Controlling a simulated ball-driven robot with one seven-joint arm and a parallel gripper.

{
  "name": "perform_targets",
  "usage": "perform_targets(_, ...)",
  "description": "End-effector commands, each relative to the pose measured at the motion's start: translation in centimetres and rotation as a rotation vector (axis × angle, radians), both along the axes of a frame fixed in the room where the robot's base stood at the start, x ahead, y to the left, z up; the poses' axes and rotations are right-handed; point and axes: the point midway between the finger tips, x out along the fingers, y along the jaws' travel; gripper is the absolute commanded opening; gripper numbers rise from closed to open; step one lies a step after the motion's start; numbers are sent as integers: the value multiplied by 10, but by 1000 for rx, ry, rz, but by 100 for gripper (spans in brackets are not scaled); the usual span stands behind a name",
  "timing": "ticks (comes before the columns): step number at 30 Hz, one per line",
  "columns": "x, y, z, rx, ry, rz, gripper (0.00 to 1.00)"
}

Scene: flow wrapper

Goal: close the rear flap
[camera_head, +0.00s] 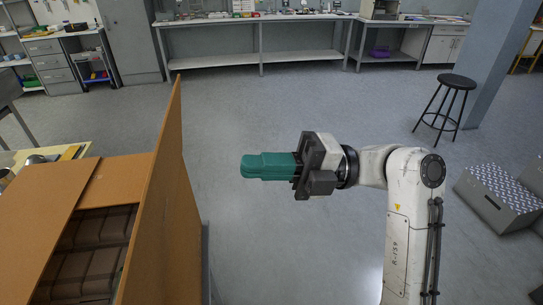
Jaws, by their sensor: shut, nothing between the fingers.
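A cardboard box stands at the lower left, partly cut off by the picture edge. One large flap (166,205) stands upright along the box's right side. A wide flap (38,222) lies folded over the left part, and a smaller flap (118,179) lies folded in at the far end. I cannot tell for certain which one is called the rear flap. My gripper (249,166) has green fingers, shut and empty. It points left toward the upright flap from its right side, with a clear gap between them.
Brown packed goods (92,250) show through the box's opening. Open grey floor (270,115) lies beyond the box and gripper. A black stool (446,105) and a grey patterned crate (500,195) stand at the right. A long workbench (255,18) lines the back.

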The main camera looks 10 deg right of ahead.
Motion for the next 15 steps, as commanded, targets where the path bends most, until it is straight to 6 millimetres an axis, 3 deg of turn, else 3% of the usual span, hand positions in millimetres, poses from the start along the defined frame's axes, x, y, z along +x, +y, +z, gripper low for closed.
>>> perform_targets(9, 1, 63, 14, -1, 3, 5, 0)
perform_targets(15, 3, 89, 18, -1, 4, 2, 0)
